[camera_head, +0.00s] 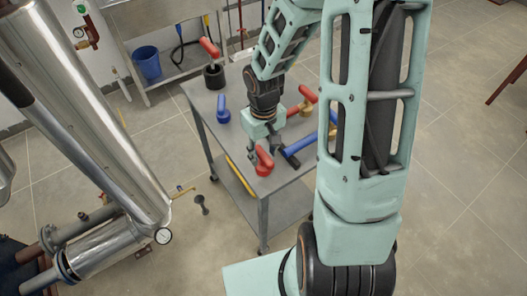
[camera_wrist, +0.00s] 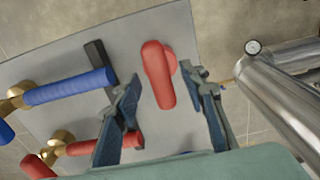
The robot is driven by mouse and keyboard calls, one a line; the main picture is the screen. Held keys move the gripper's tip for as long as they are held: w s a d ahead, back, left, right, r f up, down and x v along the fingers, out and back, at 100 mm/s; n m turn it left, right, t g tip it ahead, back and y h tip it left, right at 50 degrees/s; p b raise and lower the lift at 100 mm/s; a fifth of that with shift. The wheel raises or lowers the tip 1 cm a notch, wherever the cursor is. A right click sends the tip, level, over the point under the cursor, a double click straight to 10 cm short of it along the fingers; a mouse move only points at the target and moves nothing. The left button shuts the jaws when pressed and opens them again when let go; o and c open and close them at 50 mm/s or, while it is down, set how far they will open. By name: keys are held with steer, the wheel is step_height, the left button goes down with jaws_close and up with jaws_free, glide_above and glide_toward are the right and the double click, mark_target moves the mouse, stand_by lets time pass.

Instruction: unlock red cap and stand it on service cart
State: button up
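A red cap (camera_head: 264,162) with a long rounded lever is on the grey service cart (camera_head: 293,186), near its front edge. It also shows in the wrist view (camera_wrist: 158,76), between my two fingertips with space on both sides. My gripper (camera_wrist: 161,77) is open, its fingers apart and no contact with the cap visible. In the head view my gripper (camera_head: 262,146) is just above and behind the cap. Whether the cap's underside rests flat on the cart top is hard to see.
Brass fittings with red handles (camera_head: 304,101), a blue-handled piece (camera_head: 222,111) and a black cylinder with a red lever (camera_head: 213,76) are on the cart. Steel piping (camera_head: 95,120) stands to the left.

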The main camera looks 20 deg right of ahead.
steer(key=shift+r, duration=0.1)
step_height(320, 180, up, 12)
stand_by(0.5)
